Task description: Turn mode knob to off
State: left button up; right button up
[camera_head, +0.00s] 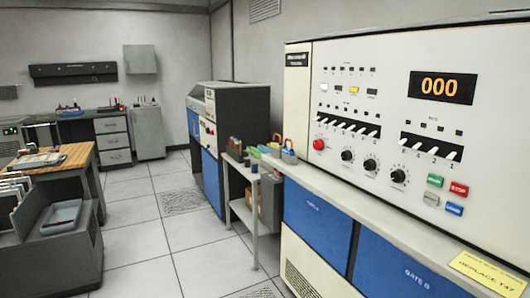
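A cream control panel (395,60) fills the right side. Three black knobs with white dial marks sit in a row on its lower part: a left knob (347,155), a middle knob (371,164) and a right knob (398,176). A red round knob or button (318,144) is left of them. The labels are too small to read, so I cannot tell which is the mode knob or where it points. Neither of my grippers is in view.
A shelf ledge (350,190) runs below the panel, with a yellow note (488,272) at its right end. A small side table (237,166) holds bins. A wooden-topped desk (75,156) stands left. The tiled floor (135,230) between is clear.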

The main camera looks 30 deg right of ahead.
aim_at(318, 144)
jog(key=i+z, duration=0.15)
jog(key=i, duration=0.3)
jog(key=i+j+z, duration=0.15)
jog(key=i, duration=0.3)
jog(key=i+j+z, duration=0.15)
jog(key=i, duration=0.3)
jog(key=i+j+z, duration=0.2)
jog(key=i, duration=0.2)
